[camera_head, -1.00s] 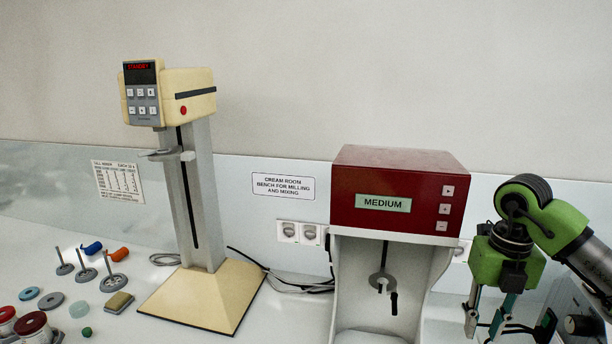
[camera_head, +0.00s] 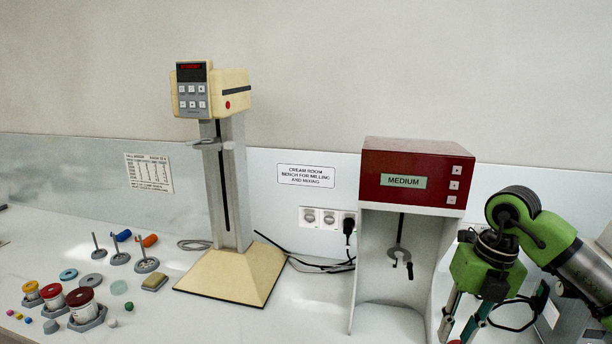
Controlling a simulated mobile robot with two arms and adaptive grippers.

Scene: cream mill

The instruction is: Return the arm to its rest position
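My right gripper (camera_head: 462,325) is green and black and hangs fingers down at the lower right, in front of the right side of the red-topped machine. The fingertips are close to the bottom edge of the picture. My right arm comes in from the right edge, bent at a black and green joint. My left gripper and arm do not show.
The red machine (camera_head: 412,160) labelled MEDIUM stands beside the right gripper. A cream mixer (camera_head: 218,92) on a wide base stands left of it. Jars (camera_head: 84,304), stirrers (camera_head: 146,264) and small discs lie on the bench at left. Bare bench (camera_head: 240,325) lies in front.

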